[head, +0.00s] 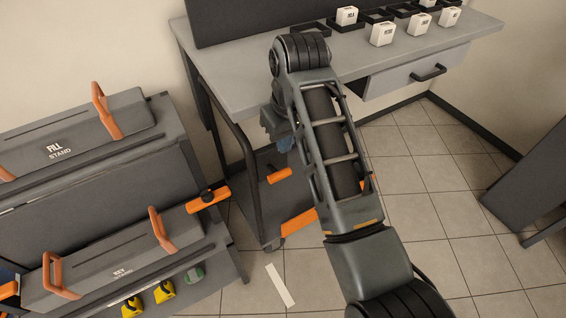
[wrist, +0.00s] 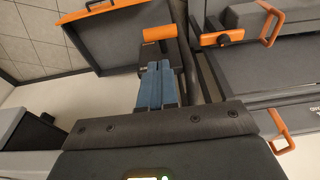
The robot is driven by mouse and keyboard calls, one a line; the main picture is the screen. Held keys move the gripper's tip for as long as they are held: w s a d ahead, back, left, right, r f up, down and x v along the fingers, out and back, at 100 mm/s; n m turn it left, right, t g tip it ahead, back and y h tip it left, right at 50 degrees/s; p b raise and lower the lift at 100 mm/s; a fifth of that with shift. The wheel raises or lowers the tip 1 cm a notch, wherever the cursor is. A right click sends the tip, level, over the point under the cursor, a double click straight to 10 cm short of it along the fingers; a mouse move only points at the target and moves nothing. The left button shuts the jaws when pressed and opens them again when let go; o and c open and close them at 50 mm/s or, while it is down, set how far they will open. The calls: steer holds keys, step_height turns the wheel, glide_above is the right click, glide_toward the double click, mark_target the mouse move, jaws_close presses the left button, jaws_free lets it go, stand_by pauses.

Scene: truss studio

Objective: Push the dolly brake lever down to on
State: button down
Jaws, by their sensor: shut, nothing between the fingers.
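The dolly (wrist: 105,50) is a low grey deck with orange edge bars. In the head view it sits on the floor under the table, partly hidden by my arm; its orange front bar (head: 298,222) shows. The brake lever appears to be the short orange-ended piece (wrist: 158,33) on a dark mount at the dolly's edge; it also shows in the head view (head: 279,175). My gripper (wrist: 158,66) has blue fingers, shut and empty. In the wrist view the fingertips appear just short of the lever's dark mount; I cannot tell if they touch. In the head view the gripper is mostly hidden behind my arm.
A grey rack (head: 190,160) with orange-handled cases stands left, with an orange clamp bar (head: 209,199) jutting toward the dolly. A table (head: 240,57) with small white boxes stands above the dolly. A white strip (head: 280,285) lies on the floor.

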mark_target(282, 175)
steer(key=f, duration=0.3)
steer(key=w+f, duration=0.1)
steer(key=f, duration=0.2)
steer(key=a+f, duration=0.1)
steer(key=f, duration=0.2)
steer(key=shift+w+f, duration=0.3)
steer(key=shift+f, duration=0.1)
steer(key=shift+s+d+f+t+y, duration=0.15)
steer(key=shift+s+f+t+y, duration=0.15)
steer(key=shift+f+t, duration=0.1)
steer(key=shift+s+d+f+t+y, duration=0.3)
steer(key=shift+f+t, duration=0.1)
steer(key=shift+t, duration=0.1)
steer(key=f+t+y+b, duration=0.1)
steer(key=f+t+b, duration=0.1)
steer(key=s+f+t+y+b, duration=0.1)
steer(key=b, duration=0.1)
steer(key=d+f+t+y+b, duration=0.1)
steer(key=f+t+b, duration=0.1)
steer(key=b, duration=0.1)
steer(key=shift+s+f+t+y, duration=0.25)
steer(key=shift+f+t+y, duration=0.05)
steer(key=shift+f+y, duration=0.1)
steer(key=shift+f, duration=0.1)
steer(key=shift+s, duration=0.1)
stand_by(0.5)
